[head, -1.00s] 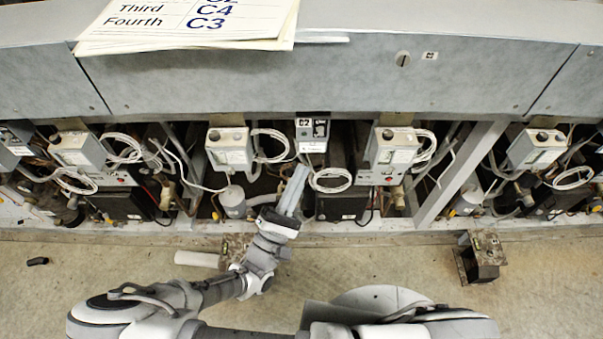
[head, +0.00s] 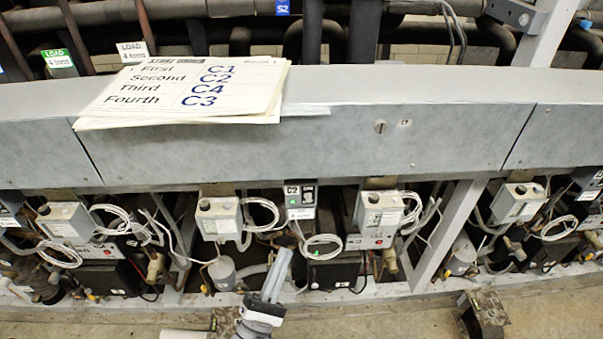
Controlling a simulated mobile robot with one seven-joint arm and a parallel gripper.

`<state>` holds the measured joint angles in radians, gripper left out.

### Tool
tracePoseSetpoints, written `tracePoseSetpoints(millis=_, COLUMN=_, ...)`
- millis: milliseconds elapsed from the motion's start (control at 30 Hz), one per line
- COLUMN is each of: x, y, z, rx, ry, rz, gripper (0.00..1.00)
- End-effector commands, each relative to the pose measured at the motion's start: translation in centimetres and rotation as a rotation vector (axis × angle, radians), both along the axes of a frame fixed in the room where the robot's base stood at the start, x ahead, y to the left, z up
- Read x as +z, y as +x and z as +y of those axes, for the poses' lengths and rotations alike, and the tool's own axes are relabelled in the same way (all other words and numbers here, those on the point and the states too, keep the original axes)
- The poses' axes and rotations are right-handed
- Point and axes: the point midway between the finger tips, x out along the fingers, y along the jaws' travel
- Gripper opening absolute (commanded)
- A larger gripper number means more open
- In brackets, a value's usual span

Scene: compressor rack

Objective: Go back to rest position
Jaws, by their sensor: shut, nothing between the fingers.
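My gripper (head: 279,265) shows at the bottom centre of the head view, with pale grey fingers pointing up toward the rack. It is shut and empty. Its fingertips appear just below a coiled white cable (head: 322,246) and the C2 switch box (head: 300,198); whether they touch anything cannot be told. Only my wrist end shows below the fingers; the rest of my arm is out of the picture.
The compressor rack (head: 300,145) spans the view, with grey control boxes (head: 218,218), cables and pipes in its open bays. Order sheets (head: 185,92) lie on top. A rusty block (head: 483,315) stands on the floor at lower right. Bare floor (head: 400,318) lies in front.

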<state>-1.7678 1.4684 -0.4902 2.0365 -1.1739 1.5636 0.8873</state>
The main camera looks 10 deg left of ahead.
Motion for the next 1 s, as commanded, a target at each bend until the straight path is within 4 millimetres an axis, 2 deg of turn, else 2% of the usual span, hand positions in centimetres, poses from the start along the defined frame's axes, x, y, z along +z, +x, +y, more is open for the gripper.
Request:
tracePoseSetpoints(millis=167, x=0.3, y=0.2, z=-0.4, rx=-0.022, ry=0.013, rz=0.008, gripper=0.00)
tracePoseSetpoints(millis=267, x=1.0, y=0.6, z=-1.7, rx=-0.099, ry=0.055, rz=0.039, gripper=0.00)
tracePoseSetpoints(millis=500, x=3.5, y=1.6, z=-7.9, rx=-0.446, ry=0.270, rz=0.190, gripper=0.00)
tracePoseSetpoints(millis=700, x=5.3, y=1.2, z=-12.5, rx=-0.714, ry=0.488, rz=0.327, gripper=0.00)
tracePoseSetpoints(millis=1000, x=8.1, y=-0.7, z=-17.3, rx=-1.016, ry=0.868, rz=0.509, gripper=0.00)
